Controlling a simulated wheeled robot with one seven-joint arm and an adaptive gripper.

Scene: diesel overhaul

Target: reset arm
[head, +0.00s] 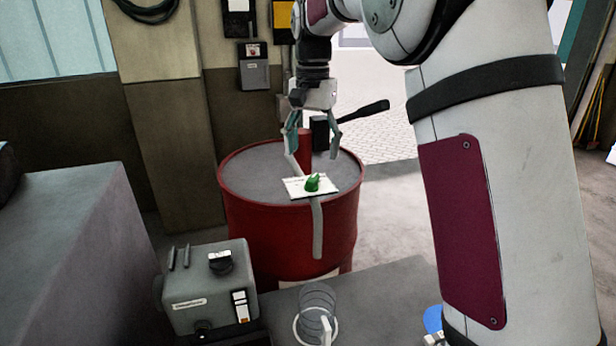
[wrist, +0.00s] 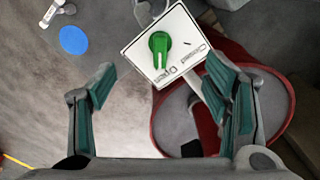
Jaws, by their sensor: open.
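My gripper (head: 312,134) hangs from my arm above the red drum (head: 290,240) in the head view. Its two fingers are spread apart with nothing between them. In the wrist view the open gripper (wrist: 165,95) shows its two teal finger pads. A green knob (head: 312,183) sits on a white plate (head: 296,188) in front of the drum. In the wrist view the green knob (wrist: 159,48) and the white plate (wrist: 185,62), with "Closed" and "Open" lettering, lie beyond the fingertips. The gripper appears apart from the knob.
A grey box-shaped device (head: 207,289) stands at the lower left. A coiled clear part (head: 317,300) is on the grey surface at the bottom. A black handle (head: 362,115) sticks out behind my gripper. A blue disc (wrist: 73,39) shows at upper left in the wrist view.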

